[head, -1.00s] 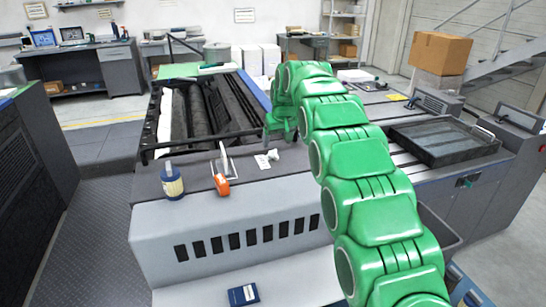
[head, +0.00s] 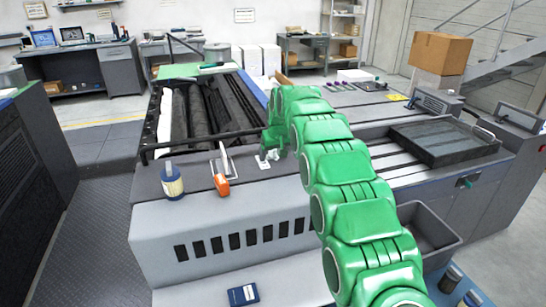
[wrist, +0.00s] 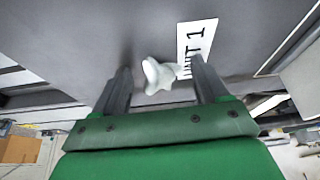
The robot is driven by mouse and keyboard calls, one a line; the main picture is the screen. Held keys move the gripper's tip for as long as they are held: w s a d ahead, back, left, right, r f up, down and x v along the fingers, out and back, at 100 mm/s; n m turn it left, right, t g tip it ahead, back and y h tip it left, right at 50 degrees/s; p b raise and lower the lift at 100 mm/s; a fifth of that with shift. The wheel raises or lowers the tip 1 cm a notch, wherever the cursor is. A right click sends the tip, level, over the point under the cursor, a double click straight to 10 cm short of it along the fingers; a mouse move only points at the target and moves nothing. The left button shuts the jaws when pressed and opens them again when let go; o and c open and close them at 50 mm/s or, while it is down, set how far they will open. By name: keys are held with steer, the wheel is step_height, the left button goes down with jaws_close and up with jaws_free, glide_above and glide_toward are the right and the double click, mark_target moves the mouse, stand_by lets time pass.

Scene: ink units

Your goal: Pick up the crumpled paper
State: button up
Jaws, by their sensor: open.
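The crumpled paper (wrist: 158,75) is a small white wad on the grey top of the ink unit. In the wrist view it lies between the tips of my open gripper (wrist: 161,68), apart from both fingers. It overlaps the edge of a white label (wrist: 198,42) whose visible letters end in "T 1". In the head view my green gripper (head: 270,147) is low over the unit's top, just behind the label, and mostly hides the paper.
The rollers (head: 195,115) lie behind a dark rail. A dark tray (head: 443,142) is at right. A grey bin (head: 432,240) stands beside my arm.

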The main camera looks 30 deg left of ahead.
mark_target(272, 153)
steer(key=c, duration=1.2)
steer(key=shift+r, duration=1.5)
steer(key=shift+c, duration=0.2)
steer(key=shift+s+d+r, duration=0.25)
steer(key=shift+s+r, duration=0.05)
steer(key=shift+r, duration=0.2)
steer(key=shift+s+d+r, duration=0.2)
steer(key=shift+s+r, duration=0.05)
steer(key=shift+r, duration=0.2)
steer(key=s+r, duration=0.1)
steer(key=d+r, duration=0.1)
steer(key=s+d+r, duration=0.1)
steer(key=r, duration=0.1)
steer(key=shift+s, duration=0.35)
steer(key=shift+c, duration=0.2)
steer(key=s+d+r, duration=0.4)
steer(key=s+d, duration=0.1)
steer(key=s, duration=0.2)
steer(key=shift+s+d, duration=0.2)
steer(key=shift+d, duration=0.05)
